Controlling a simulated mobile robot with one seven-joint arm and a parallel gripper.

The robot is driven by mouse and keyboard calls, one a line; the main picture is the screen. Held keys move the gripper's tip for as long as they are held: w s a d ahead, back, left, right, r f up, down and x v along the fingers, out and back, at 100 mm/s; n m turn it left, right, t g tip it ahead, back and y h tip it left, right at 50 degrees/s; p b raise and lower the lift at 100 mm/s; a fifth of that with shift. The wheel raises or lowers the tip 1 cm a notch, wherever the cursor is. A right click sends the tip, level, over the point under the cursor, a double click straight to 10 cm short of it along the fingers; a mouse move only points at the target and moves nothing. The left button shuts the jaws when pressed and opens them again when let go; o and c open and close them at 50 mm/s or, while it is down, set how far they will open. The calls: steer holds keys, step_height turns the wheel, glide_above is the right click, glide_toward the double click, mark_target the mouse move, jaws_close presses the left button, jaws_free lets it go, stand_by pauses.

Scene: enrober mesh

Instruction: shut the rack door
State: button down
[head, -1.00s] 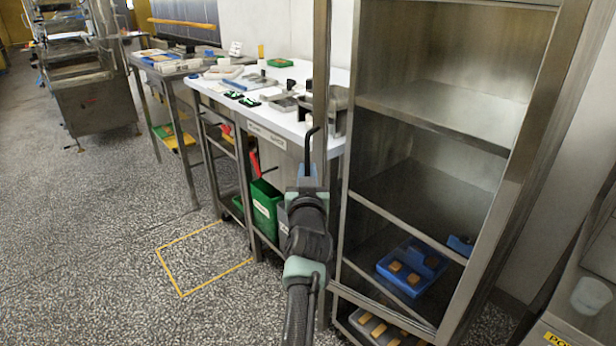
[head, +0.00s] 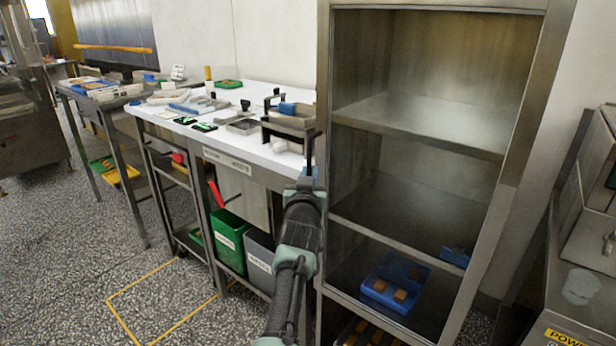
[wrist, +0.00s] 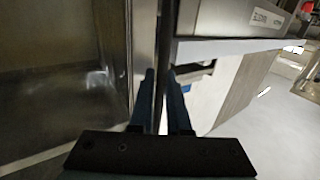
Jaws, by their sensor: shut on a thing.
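The steel rack (head: 419,140) stands right of centre in the head view, with shelves inside. Its door (head: 324,60) shows as a narrow upright steel edge along the rack's left side. No wall shows between door and rack; I cannot tell whether a small gap is left. My gripper (head: 309,172) is at this edge, shut on the dark upright door handle (head: 309,148). In the wrist view the two fingers (wrist: 161,100) close around a thin upright bar, with the rack side at left. The contact itself is partly hidden.
A blue tray (head: 377,291) with brown pieces sits on a low rack shelf. A white-topped table (head: 255,150) with tools stands close left, with a green bin (head: 229,245) and grey bin (head: 260,262) below. A machine (head: 590,250) stands right. Floor is free at left.

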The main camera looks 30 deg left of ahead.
steer(key=shift+a+r, duration=0.1)
steer(key=shift+r, duration=0.1)
steer(key=c, duration=0.9)
jaws_free()
steer(key=shift+w+f, duration=0.1)
steer(key=shift+w+d+f, duration=0.1)
steer(key=shift+d+f, duration=0.05)
steer(key=shift+d, duration=0.2)
steer(key=p+v, duration=0.1)
steer(key=v, duration=0.3)
steer(key=p+v, duration=0.2)
steer(key=v, duration=0.2)
steer(key=p+v, duration=0.2)
steer(key=v, duration=0.3)
steer(key=shift+a, duration=0.35)
